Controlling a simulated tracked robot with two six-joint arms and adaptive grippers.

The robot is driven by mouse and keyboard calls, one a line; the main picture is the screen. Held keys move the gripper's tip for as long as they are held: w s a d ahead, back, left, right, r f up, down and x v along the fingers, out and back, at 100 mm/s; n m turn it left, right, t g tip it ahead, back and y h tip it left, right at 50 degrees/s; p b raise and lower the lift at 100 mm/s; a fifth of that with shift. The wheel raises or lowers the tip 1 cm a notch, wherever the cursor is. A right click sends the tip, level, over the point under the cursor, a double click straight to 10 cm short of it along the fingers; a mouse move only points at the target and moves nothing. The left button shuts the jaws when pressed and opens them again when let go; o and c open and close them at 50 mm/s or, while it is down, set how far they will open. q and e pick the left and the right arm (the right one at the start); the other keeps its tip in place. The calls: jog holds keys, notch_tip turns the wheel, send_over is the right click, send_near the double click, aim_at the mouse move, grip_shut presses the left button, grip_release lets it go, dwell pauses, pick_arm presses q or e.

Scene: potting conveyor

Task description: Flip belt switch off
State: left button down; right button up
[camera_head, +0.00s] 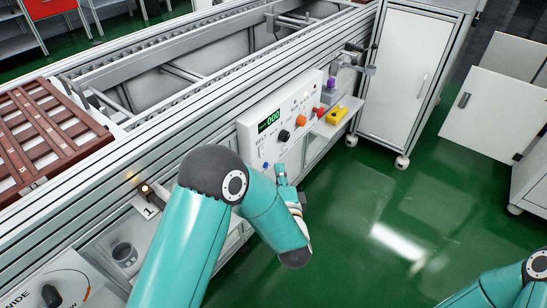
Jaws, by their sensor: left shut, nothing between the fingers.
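The white control panel (256,133) faces me on the side of the conveyor. It has a green display reading 000 (269,120), a black knob (284,135), an orange knob (300,120), a red control (318,112) and a small blue control (265,165). I cannot tell which of these is the belt switch, and its position is too small to read. My left gripper (281,174) is shut and empty, just in front of the panel's lower edge, partly hidden by my left arm. Whether it touches the panel is unclear. My right gripper is out of view.
A yellow part (337,115) sits on a ledge right of the panel. A brown slotted tray (40,128) lies on the conveyor at left. A white cabinet (405,70) stands at right. The green floor (400,215) in front is clear.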

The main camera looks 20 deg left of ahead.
pick_arm(q)
jog(key=v, duration=0.5)
jog(key=shift+s+d+r+p, duration=0.15)
jog(key=shift+r+p, duration=0.05)
jog(key=shift+p, duration=0.15)
